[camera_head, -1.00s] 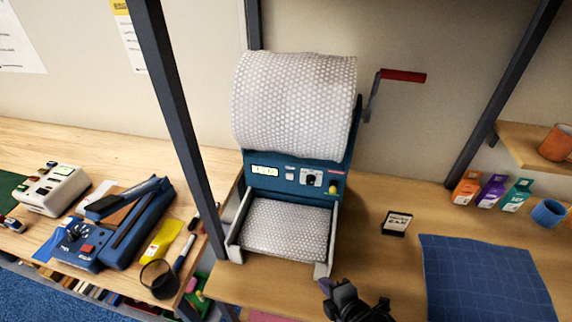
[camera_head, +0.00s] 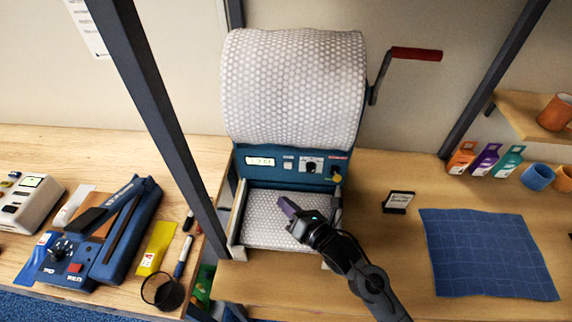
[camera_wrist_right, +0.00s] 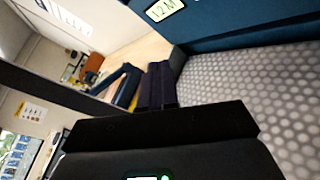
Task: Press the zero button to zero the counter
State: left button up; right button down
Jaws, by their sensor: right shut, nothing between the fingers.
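The bubble-wrap dispenser has a blue front panel with a lit counter display (camera_head: 260,161). The display also shows at the top of the right wrist view (camera_wrist_right: 165,9), partly cut off. A small pale button (camera_head: 288,164) sits just right of the display; its label is too small to read, so I cannot tell for sure that it is the zero button. My right gripper (camera_head: 284,206) is shut and empty, over the bubble-wrap tray below the panel and apart from the button. Its dark fingers show in the right wrist view (camera_wrist_right: 155,85). My left gripper is out of view.
A dark knob (camera_head: 311,167) and a yellow knob (camera_head: 337,176) sit right of the button. The big bubble-wrap roll (camera_head: 295,90) hangs above, with a red-handled crank (camera_head: 416,54) at right. A dark post (camera_head: 160,125) stands left. A blue mat (camera_head: 488,254) lies right.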

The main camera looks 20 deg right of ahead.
aim_at(288, 165)
jog(key=shift+w+d, duration=0.1)
jog(key=w+d+b, duration=0.1)
jog(key=w+d, duration=0.2)
jog(key=w, duration=0.4)
jog(key=shift+w+d+b, duration=0.3)
jog(key=shift+d, duration=0.1)
dwell(0.9)
dwell(0.7)
jog(key=shift+w+d, duration=0.1)
jog(key=shift+w, duration=0.05)
dwell(0.5)
jog(key=shift+w+d, duration=0.1)
jog(key=shift+w, duration=0.15)
